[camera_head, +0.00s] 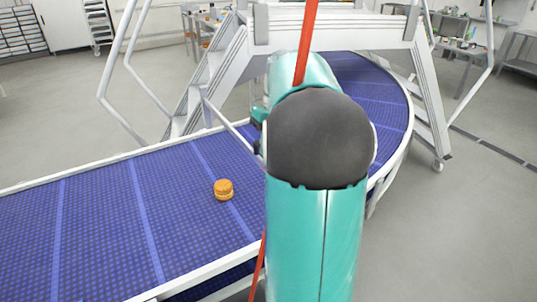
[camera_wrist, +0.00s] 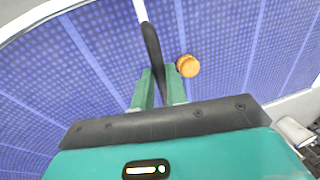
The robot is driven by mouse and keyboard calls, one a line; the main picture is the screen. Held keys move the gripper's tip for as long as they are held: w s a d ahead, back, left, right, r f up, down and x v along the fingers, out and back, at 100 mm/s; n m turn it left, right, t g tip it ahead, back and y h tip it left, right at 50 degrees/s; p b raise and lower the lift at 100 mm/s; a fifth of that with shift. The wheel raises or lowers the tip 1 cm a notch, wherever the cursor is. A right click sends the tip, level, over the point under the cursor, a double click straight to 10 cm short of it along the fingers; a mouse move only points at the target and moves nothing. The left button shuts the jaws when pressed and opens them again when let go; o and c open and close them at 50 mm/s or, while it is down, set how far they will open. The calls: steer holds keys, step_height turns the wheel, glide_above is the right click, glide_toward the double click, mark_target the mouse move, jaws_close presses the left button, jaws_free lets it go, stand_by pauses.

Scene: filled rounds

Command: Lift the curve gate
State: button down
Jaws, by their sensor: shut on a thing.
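In the wrist view, my gripper (camera_wrist: 161,70) has its two green fingers closed around a black upright bar or handle (camera_wrist: 151,42). This black part stands in front of a white strip (camera_wrist: 140,10), over the blue belt. In the head view a thin grey bar (camera_head: 228,127) slants from the white stand down to my arm, above the belt; it may be the curve gate, but I cannot tell for sure.
A blue curved conveyor belt (camera_head: 95,215) with white side rails runs across. An orange filled round (camera_head: 223,189) lies on it left of my arm, right of the fingers in the wrist view (camera_wrist: 188,66). A white stepped frame (camera_head: 215,75) straddles the belt behind. Red rods (camera_head: 306,40) pass beside my arm.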

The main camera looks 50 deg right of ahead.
steer(key=c, duration=1.4)
jaws_free()
step_height(320, 180, up, 14)
steer(key=d, duration=0.2)
steer(key=shift+s+d+f, duration=0.25)
steer(key=shift+s, duration=0.15)
steer(key=a+f+n+t+h, duration=0.1)
steer(key=a+f+t+h, duration=0.1)
steer(key=a, duration=1.8)
steer(key=s+a+f+n+t, duration=0.1)
steer(key=s+a+f, duration=0.3)
steer(key=a+f, duration=0.2)
steer(key=s+a+f+n+t, duration=0.1)
steer(key=s+a+f, duration=0.4)
steer(key=a, duration=0.5)
steer(key=shift+s+a+f+n+t, duration=0.3)
steer(key=shift+a+f+t, duration=0.15)
steer(key=shift+f, duration=0.5)
